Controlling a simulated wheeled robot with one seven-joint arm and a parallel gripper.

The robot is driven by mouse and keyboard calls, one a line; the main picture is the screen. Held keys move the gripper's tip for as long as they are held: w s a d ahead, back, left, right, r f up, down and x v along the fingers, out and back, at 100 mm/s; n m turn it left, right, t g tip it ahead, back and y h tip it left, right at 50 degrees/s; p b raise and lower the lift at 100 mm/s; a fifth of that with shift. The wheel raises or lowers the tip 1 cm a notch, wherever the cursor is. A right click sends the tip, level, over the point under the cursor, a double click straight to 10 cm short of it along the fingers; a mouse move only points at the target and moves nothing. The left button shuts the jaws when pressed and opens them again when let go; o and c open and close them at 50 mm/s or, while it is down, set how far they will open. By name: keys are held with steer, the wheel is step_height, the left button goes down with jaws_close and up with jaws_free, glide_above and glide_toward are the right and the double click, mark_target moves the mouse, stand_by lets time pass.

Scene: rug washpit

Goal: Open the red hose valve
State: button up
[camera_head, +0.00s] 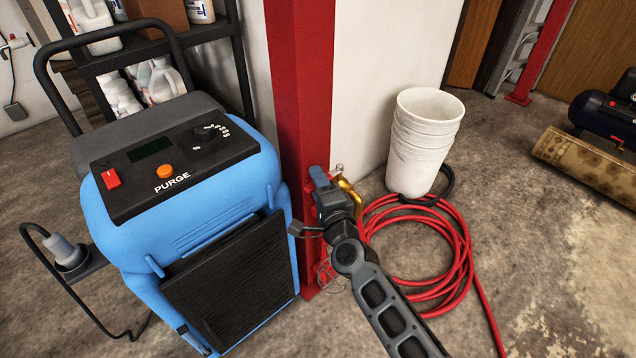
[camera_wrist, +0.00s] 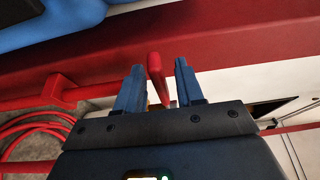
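The red hose valve handle (camera_wrist: 156,72) shows in the wrist view as a red lever between the two blue fingers of my gripper (camera_wrist: 159,88). The fingers stand apart, with a gap visible on the right side of the lever and a smaller one on the left. In the head view my gripper (camera_head: 322,183) is beside the red post, and it hides most of the valve. A brass-coloured part (camera_head: 349,193) of the valve shows just right of the gripper.
A blue dehumidifier (camera_head: 190,210) stands close on the left. The red post (camera_head: 300,90) rises behind my gripper. A coiled red hose (camera_head: 455,240) lies on the floor at right, with stacked white buckets (camera_head: 423,145) behind it. Open concrete floor lies further right.

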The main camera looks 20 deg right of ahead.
jaws_close()
